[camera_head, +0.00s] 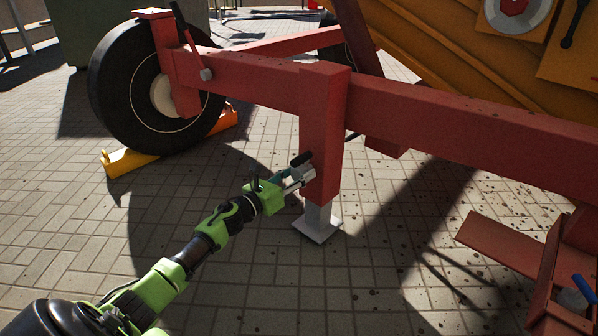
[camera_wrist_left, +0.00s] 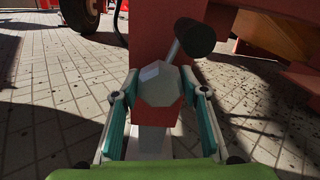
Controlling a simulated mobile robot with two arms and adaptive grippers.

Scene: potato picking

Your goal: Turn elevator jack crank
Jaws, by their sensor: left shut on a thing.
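The jack crank has a grey faceted hub with a short arm and a black handle (camera_head: 301,159). It sits low on the front of the red jack post (camera_head: 324,120). In the left wrist view, the crank's hub (camera_wrist_left: 160,84) lies between my fingers, and its arm rises up and right to the black handle (camera_wrist_left: 195,37). My left gripper (camera_head: 302,177) is shut on the crank hub, one finger on each side; the same gripper (camera_wrist_left: 160,95) fills the lower wrist view. The jack's grey foot plate (camera_head: 318,231) appears to rest on the paving. My right gripper is not in view.
A red beam (camera_head: 460,125) runs from the wheel (camera_head: 130,95) past the post to the right. Yellow chocks (camera_head: 130,162) sit at the wheel. Red metal plates (camera_head: 510,240) stand low at the right.

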